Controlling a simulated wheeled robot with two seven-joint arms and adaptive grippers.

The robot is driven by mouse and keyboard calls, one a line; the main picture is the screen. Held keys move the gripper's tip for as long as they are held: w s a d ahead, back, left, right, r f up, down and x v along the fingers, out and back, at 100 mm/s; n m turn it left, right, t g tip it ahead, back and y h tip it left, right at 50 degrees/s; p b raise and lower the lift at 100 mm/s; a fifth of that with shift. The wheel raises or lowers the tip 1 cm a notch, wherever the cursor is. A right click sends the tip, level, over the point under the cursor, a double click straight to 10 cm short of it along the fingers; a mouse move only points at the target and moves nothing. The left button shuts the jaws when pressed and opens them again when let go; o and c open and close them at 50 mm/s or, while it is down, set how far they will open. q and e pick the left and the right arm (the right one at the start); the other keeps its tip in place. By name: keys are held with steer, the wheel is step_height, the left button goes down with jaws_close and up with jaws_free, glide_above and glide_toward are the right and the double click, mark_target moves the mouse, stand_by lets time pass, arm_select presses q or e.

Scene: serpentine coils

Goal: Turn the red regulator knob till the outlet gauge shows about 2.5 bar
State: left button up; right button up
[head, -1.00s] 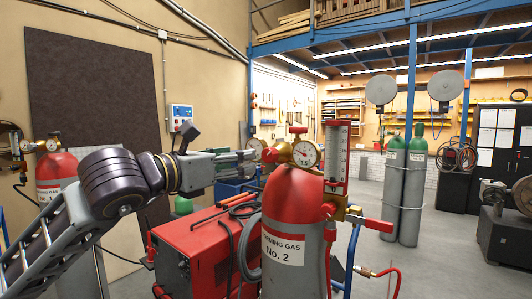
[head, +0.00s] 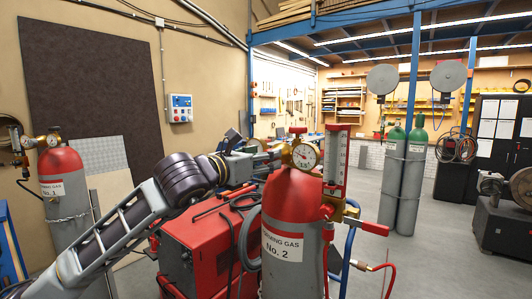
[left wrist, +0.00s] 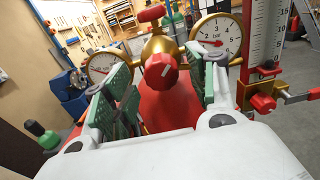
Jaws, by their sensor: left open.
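The red regulator knob (left wrist: 160,71) with a pale mark sits on the brass regulator body (left wrist: 160,45) of cylinder No. 2. My left gripper (left wrist: 164,84) is open, with its green finger pads on either side of the knob and visible gaps to it. In the head view the left gripper (head: 265,160) reaches the regulator from the left, and the knob is hard to make out there. The bar gauge (left wrist: 216,38) stands right of the knob; its red needle lies toward the low left, but the exact reading is unclear. It also shows in the head view (head: 305,155). My right gripper is out of view.
A second gauge (left wrist: 108,66) is close beside the left finger. A red welding machine (head: 190,255) stands beneath my arm. Open floor lies at the right.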

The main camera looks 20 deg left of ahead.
arm_select(q)
steer(key=shift+x, duration=0.9)
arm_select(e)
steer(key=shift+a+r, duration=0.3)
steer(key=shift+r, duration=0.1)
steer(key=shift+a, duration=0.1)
arm_select(q)
steer(key=c, duration=1)
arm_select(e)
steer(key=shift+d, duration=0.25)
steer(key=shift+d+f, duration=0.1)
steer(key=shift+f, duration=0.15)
